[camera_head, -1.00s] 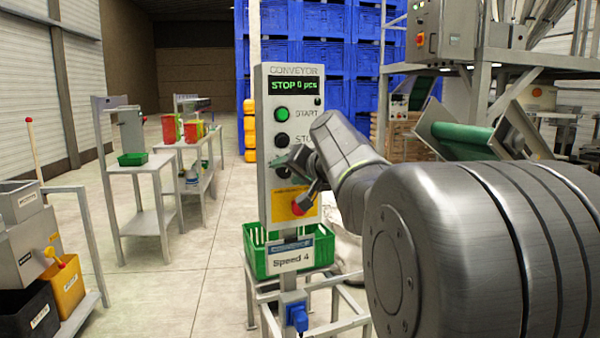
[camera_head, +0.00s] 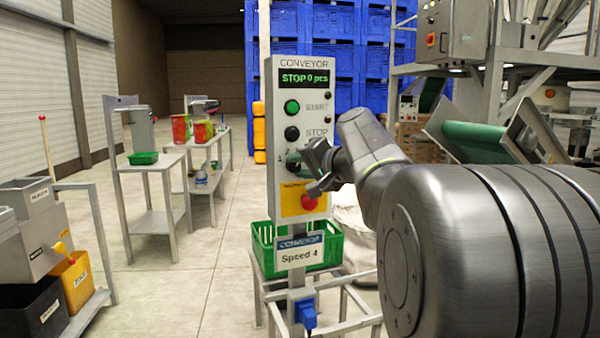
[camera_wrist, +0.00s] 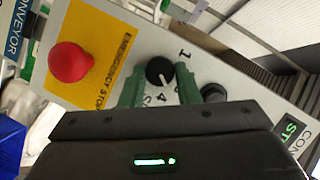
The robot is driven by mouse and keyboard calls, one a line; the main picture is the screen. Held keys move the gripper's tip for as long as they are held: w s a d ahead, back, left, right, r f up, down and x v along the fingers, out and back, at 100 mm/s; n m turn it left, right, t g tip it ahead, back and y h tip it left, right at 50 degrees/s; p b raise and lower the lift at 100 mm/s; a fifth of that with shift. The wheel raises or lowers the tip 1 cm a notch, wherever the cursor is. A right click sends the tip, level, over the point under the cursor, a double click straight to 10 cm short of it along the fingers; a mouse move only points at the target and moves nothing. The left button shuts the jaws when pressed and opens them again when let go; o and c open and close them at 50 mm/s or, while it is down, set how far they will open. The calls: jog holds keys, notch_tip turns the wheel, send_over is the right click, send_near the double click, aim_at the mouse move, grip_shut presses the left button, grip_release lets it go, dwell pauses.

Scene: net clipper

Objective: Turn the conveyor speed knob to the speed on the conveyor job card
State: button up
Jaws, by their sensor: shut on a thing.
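The conveyor control box (camera_head: 274,125) stands upright on a post; its display (camera_head: 305,78) reads STOP 0 pcs. The job card (camera_head: 300,250) below it reads Speed 4. My gripper (camera_wrist: 161,88) is at the box front, with its green fingers on either side of the black speed knob (camera_wrist: 157,69), shut on it. In the wrist view the knob's white pointer line is directed toward the printed 4; a 1 also shows. In the head view my gripper mostly hides the knob.
The red emergency stop (camera_head: 309,202) sits on a yellow plate just below the knob. Above are the black stop button (camera_head: 292,133) and green start button (camera_head: 292,107). A green crate (camera_head: 333,243) is behind the card. Open floor (camera_head: 190,300) lies to the left.

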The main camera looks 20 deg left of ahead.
jog(key=shift+w+f+m+y+b, duration=0.15)
jog(key=shift+m+y+b, duration=0.4)
jog(key=shift+m, duration=0.4)
jog(key=shift+s+f+m+y+b, duration=0.1)
jog(key=shift+m+y+b, duration=0.25)
jog(key=shift+m+b, duration=0.45)
jog(key=shift+m, duration=0.25)
jog(key=o, duration=1)
jog(key=shift+d, duration=0.15)
jog(key=v, duration=1.3)
jog(key=shift+d+p, duration=0.3)
jog(key=shift+p, duration=0.05)
jog(key=shift+a, duration=0.15)
jog(key=x, duration=1.3)
jog(key=shift+a, duration=0.3)
